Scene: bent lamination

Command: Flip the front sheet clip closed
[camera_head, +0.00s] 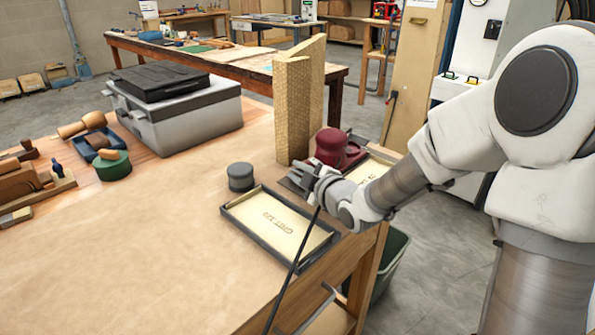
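The front tray (232,213) is a dark shallow frame on the bench's right edge. It holds a pale sheet (279,222) printed with "GRIT" and a number. A second pale sheet (370,169) lies in a similar holder behind it, partly covered by my arm. I cannot make out the front sheet's clip; my gripper and wrist may hide it. My gripper (306,176) is just beyond the front tray's far right corner, in front of a dark red rounded tool (333,147). Its fingers are small and overlap dark parts, so I cannot tell whether they are open or touching anything.
A dark grey round knob (240,177) stands beside the front tray. A tall curved wooden piece (293,110) stands behind. A grey toolbox (180,117) and hand tools are at the left. A thin black cable (293,268) crosses the tray. The bench's front left is clear.

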